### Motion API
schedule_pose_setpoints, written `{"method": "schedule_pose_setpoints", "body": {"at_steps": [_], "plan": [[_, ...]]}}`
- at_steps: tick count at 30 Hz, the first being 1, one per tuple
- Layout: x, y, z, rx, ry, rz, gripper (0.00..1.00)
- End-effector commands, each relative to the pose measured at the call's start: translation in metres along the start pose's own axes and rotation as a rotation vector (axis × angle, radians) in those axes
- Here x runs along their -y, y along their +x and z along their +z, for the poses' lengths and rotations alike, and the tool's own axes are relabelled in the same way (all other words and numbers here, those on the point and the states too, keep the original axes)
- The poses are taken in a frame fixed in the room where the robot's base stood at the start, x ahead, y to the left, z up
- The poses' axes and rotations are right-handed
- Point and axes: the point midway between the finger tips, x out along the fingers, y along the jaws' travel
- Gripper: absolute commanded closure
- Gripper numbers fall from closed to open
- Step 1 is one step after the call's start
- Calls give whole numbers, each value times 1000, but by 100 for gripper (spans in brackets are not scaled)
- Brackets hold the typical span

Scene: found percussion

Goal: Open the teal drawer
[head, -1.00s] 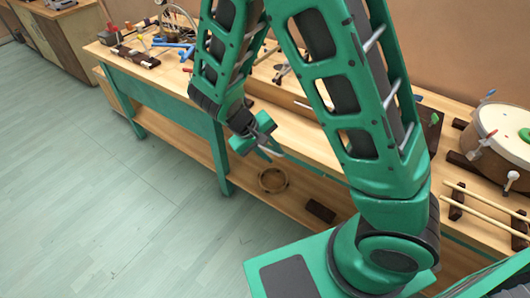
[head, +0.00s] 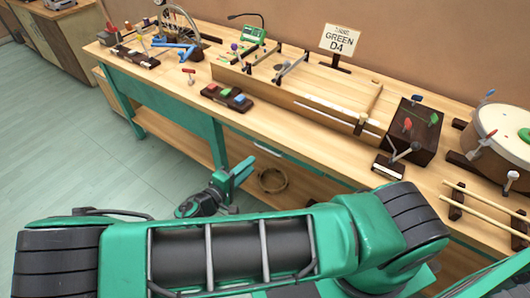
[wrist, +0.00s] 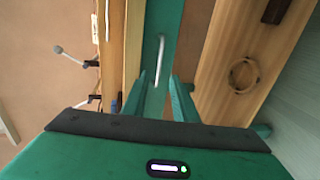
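The teal drawer (head: 290,160) is in the bench's front edge, just under the top, and looks shut. Its pale bar handle (head: 267,149) shows a little beyond my gripper (head: 243,171) in the head view. In the wrist view the teal drawer front (wrist: 171,22) runs up the middle with the handle (wrist: 161,58) on it. My gripper (wrist: 167,88) is open and empty, its two teal fingers pointing at the drawer front. The handle lies ahead of the gap between the fingers, apparently apart from them. My arm hides part of the bench front in the head view.
The bench top holds a long wooden box (head: 325,92), a dark box (head: 411,130), a drum (head: 500,135) and a sign (head: 341,39). A wooden ring (head: 273,180) lies on the lower shelf (head: 165,128). The floor (head: 70,140) at left is clear.

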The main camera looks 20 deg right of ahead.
Motion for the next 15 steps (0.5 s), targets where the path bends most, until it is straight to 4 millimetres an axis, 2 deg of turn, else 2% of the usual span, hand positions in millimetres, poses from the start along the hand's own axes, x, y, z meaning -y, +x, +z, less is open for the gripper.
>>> {"method": "schedule_pose_setpoints", "body": {"at_steps": [5,15], "plan": [[0,16,0,-1,-2,7,74],[0,74,0,0,-1,5,74]]}}
